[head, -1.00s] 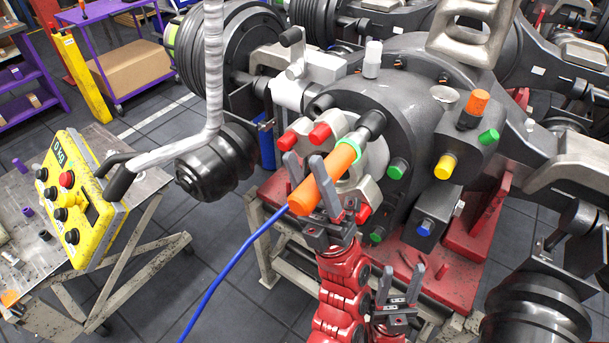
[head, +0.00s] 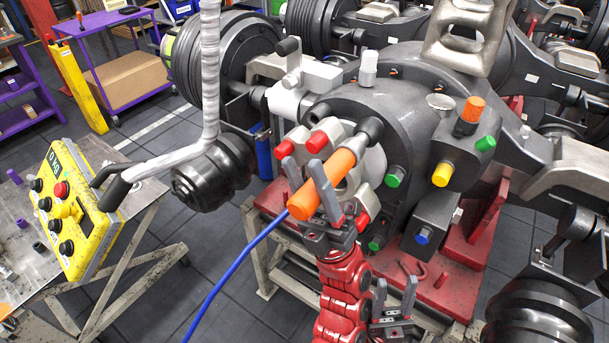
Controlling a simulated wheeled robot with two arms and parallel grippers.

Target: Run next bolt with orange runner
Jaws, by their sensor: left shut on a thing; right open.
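The orange runner (head: 340,165) is a cylinder with a blue cable (head: 235,265) trailing from its rear. My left gripper (head: 304,168) is shut on it, fingers on either side of its body. The runner points up and right, its front end at or close to a dark cylindrical piece (head: 371,129) on the grey axle housing (head: 415,105); contact is unclear. Red caps (head: 317,141) sit left of the runner, and another red cap (head: 362,220) is below right. Green (head: 394,175) and yellow caps (head: 442,174) are further right. My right gripper (head: 395,287) is open and empty, low in front of the red stand.
The red stand (head: 455,285) carries the housing. A yellow control box (head: 75,215) with buttons and a display stands on a cart at left. A grey wrapped arm (head: 211,70) hangs above the black hub. Bare floor (head: 230,240) lies between cart and stand.

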